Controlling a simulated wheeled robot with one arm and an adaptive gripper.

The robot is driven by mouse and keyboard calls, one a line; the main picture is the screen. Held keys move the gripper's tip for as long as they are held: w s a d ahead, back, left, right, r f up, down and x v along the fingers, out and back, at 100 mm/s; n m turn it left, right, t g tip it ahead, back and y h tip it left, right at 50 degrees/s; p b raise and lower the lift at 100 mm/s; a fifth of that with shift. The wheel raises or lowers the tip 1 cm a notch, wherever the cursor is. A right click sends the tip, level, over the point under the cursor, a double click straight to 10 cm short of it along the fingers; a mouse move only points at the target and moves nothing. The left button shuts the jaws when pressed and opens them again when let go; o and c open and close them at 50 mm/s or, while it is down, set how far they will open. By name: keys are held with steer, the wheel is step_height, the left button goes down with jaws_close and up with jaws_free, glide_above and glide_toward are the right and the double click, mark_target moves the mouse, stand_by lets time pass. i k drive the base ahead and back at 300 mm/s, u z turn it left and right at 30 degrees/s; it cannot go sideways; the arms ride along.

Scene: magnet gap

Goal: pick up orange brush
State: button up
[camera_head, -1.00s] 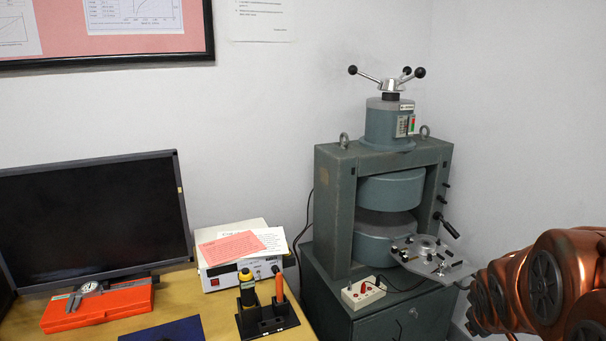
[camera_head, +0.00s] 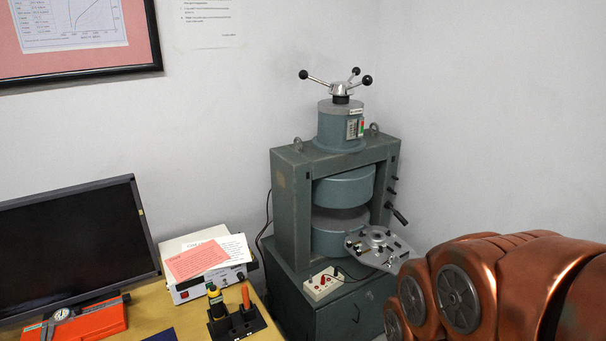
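An orange-handled item (camera_head: 246,300), which looks like the orange brush, stands upright in a black holder (camera_head: 240,324) near the front right corner of the wooden table (camera_head: 163,303). Its lower end is hidden in the holder. Copper-coloured links of my arm fill the lower right of the picture. My gripper is not in view.
Left of the holder are a monitor (camera_head: 70,245) and a red-orange case (camera_head: 85,322) with a dial gauge. Behind it is a power supply (camera_head: 205,262) with papers on top. A large green-grey magnet (camera_head: 290,205) and a terminal box (camera_head: 323,284) stand to the right.

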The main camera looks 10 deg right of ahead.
mark_target(244, 289)
steer(key=u, duration=0.7)
